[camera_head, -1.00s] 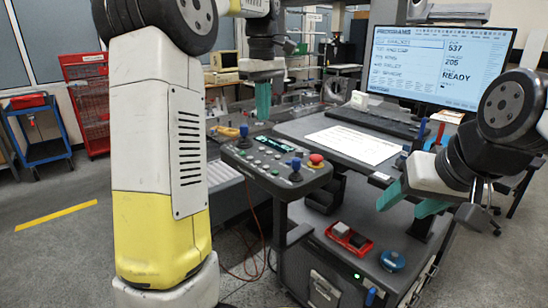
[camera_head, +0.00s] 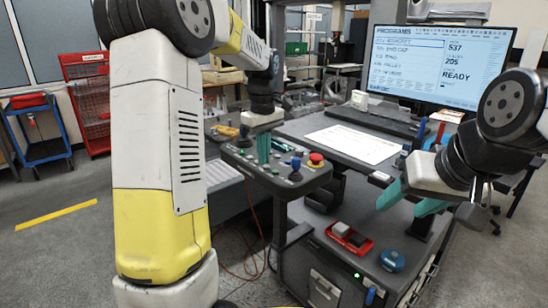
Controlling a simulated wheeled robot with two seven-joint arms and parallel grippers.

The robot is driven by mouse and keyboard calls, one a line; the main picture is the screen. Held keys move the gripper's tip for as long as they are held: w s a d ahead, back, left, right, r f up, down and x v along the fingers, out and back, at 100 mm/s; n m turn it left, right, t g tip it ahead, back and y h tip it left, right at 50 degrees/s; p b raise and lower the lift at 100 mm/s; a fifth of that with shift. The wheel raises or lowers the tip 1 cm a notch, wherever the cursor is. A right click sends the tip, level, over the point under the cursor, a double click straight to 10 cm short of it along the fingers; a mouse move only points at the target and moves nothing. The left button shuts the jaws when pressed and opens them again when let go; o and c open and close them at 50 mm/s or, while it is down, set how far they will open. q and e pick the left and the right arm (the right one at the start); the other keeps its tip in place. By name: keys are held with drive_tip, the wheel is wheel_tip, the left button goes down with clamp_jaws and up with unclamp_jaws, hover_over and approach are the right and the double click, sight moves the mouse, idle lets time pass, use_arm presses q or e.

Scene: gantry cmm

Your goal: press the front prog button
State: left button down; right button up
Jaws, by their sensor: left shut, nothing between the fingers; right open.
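My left gripper (camera_head: 263,158) is shut and empty. It points down over the panel's left-middle part, its teal fingertips at or just above the buttons; contact cannot be told. It hides part of the panel's small display and some buttons. The button labels are too small to read, so I cannot tell which is the front prog button. My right gripper (camera_head: 408,200) is open and empty, to the right of the panel.
A monitor (camera_head: 440,62) shows a program list and READY. A keyboard (camera_head: 378,122) and white paper (camera_head: 352,144) lie on the desk behind the panel. A red tray (camera_head: 350,238) and a blue round object (camera_head: 392,260) sit on the lower cabinet.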

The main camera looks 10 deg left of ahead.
use_arm(q)
drive_tip(key=shift+f, duration=0.4)
drive_tip(key=shift+s+f, duration=0.2)
drive_tip(key=shift+f, duration=0.8)
drive_tip(key=shift+r, duration=0.45)
wheel_tip(320, 180, up, 14)
drive_tip(key=shift+w+r, duration=0.2)
drive_tip(key=shift+r, duration=0.05)
idle(2.9)
